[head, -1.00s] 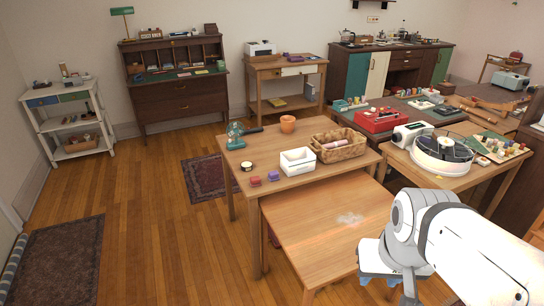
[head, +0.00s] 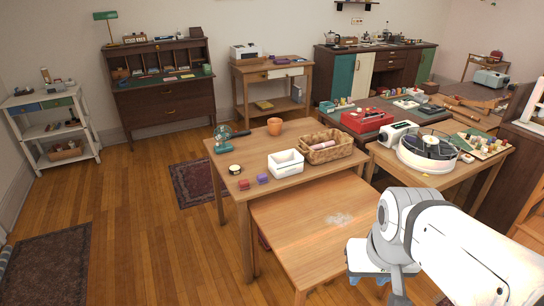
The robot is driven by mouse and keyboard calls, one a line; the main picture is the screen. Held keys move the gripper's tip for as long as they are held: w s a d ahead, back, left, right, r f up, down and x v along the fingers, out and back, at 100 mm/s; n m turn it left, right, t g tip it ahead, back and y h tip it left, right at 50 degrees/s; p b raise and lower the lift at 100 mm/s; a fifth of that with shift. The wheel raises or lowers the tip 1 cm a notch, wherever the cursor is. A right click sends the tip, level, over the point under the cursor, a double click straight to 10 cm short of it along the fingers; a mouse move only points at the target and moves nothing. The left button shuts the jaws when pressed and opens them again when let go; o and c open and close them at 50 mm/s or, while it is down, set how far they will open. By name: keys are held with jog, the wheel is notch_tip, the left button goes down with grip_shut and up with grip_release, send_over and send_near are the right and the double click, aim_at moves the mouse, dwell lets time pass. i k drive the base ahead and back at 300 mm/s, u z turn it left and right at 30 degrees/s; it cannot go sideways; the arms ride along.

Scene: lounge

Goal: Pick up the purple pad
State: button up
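A small purple block-like item (head: 262,178), which looks like the purple pad, lies near the front edge of the wooden table (head: 308,170). A similar red item (head: 244,184) lies just left of it. My gripper (head: 368,279) is at the lower right, over the lower wooden table (head: 290,230), well to the right of and apart from the purple item. Its fingers are small and partly hidden by the wrist, so I cannot tell whether it is open. I see nothing held in it.

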aim_at(261, 178)
jog(key=k, duration=1.3)
jog(key=u, duration=0.55)
jog(key=i, duration=1.05)
jog(key=u, duration=0.75)
jog(key=i, duration=1.55)
jog(key=z, duration=0.7)
jog(key=i, duration=1.15)
jog(key=z, duration=0.8)
jog(key=k, duration=0.9)
jog(key=z, duration=0.05)
